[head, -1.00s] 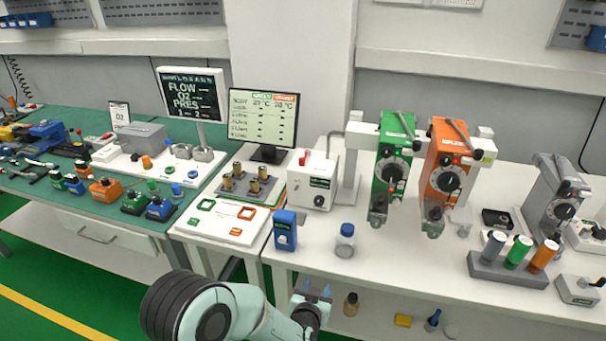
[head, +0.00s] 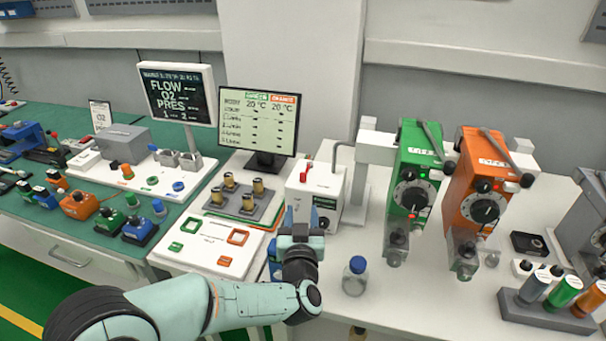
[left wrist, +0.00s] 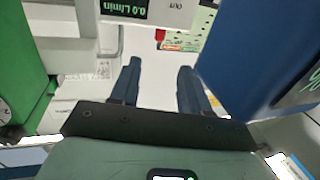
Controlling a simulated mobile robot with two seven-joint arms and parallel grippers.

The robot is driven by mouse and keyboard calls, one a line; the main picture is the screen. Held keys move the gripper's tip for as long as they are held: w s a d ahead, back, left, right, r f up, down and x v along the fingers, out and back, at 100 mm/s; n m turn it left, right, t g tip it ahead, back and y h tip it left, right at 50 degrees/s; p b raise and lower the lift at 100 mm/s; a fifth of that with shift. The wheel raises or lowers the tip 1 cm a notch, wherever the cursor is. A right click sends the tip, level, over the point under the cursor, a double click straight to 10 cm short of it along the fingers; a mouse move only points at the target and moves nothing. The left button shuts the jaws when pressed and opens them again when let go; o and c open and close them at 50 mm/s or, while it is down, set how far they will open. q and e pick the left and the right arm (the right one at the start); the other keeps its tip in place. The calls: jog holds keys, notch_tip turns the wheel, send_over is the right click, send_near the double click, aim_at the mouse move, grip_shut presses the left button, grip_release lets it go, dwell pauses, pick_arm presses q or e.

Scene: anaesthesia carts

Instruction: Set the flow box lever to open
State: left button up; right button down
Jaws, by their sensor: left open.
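The flow box (head: 317,190) is a white box on the bench, with a red lever (head: 308,168) at its top; I cannot tell the lever's exact setting. In the left wrist view the flow box's front (left wrist: 170,14) shows a display reading 0.0 L/min. My left gripper (head: 300,218) is just in front of the flow box, covering its lower left front. Its two fingers (left wrist: 157,82) are apart with nothing between them. My right gripper is not in view.
A blue box (head: 274,262) stands close beside my left gripper and fills the right of the wrist view (left wrist: 250,50). A blue-capped jar (head: 355,278) stands to the right. Green (head: 412,185) and orange (head: 480,190) vaporizers stand farther right. A monitor (head: 258,120) stands behind.

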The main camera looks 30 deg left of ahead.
aim_at(304, 178)
pick_arm(q)
jog(key=x, duration=1.2)
jog(key=shift+w+a+r, duration=0.1)
jog(key=shift+w+a, duration=0.15)
jog(key=shift+c, duration=0.3)
grip_shut()
jog(key=shift+d, duration=0.1)
